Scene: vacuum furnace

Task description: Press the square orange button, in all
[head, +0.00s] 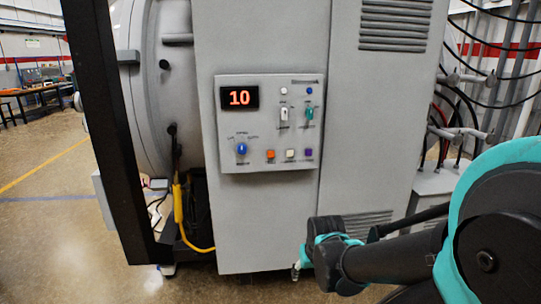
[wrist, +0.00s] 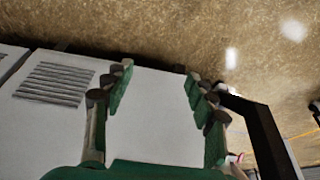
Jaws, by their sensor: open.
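The wrist view shows cabinet surface and floor, and no button.
The panel also has a red display (head: 239,97) reading 10, a blue knob (head: 241,149), and two switches. A black post (head: 108,130) stands left of the grey cabinet (head: 345,130). A yellow hose (head: 179,215) hangs at left. Cables (head: 500,60) hang at right.

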